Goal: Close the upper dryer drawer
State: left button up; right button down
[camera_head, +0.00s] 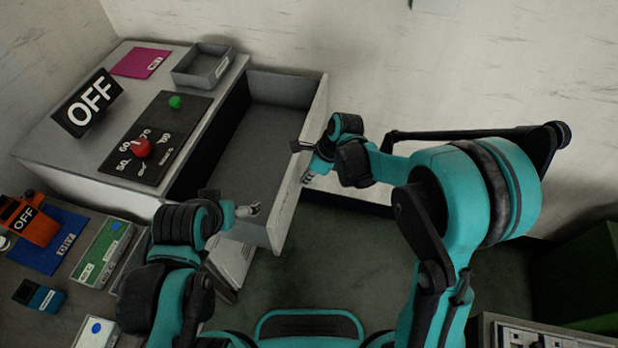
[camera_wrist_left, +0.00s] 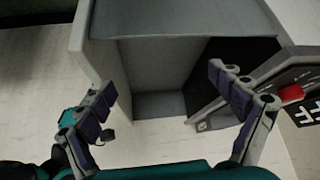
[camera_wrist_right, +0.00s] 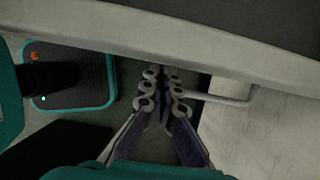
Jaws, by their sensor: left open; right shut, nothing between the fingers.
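The upper dryer drawer (camera_head: 272,93) is pulled out from the white dryer (camera_head: 60,155), and its grey inside is empty. In the left wrist view its grey inside (camera_wrist_left: 158,62) shows between my fingers. My right gripper (camera_head: 304,163) is at the outer face of the drawer's front panel. In the right wrist view its fingers (camera_wrist_right: 163,85) are shut and empty, under the panel's edge (camera_wrist_right: 190,45) and beside a pale handle (camera_wrist_right: 232,100). I cannot tell whether they touch. My left gripper (camera_head: 250,208) is open and empty over the drawer's near side.
The dryer top carries a black OFF sign (camera_head: 88,103), a control panel with a red knob (camera_head: 141,147), a green button (camera_head: 175,102) and a grey tray (camera_head: 203,66). A bench with coloured boxes (camera_head: 100,250) is at lower left. A green box (camera_head: 580,275) stands at right.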

jog(key=w+a, duration=0.3)
jog(key=a, duration=1.1)
jog(key=w+a, duration=0.4)
jog(key=a, duration=1)
jog(key=shift+w+a+p, duration=0.15)
jog(key=shift+w+p, duration=0.15)
jog(key=shift+r, duration=0.1)
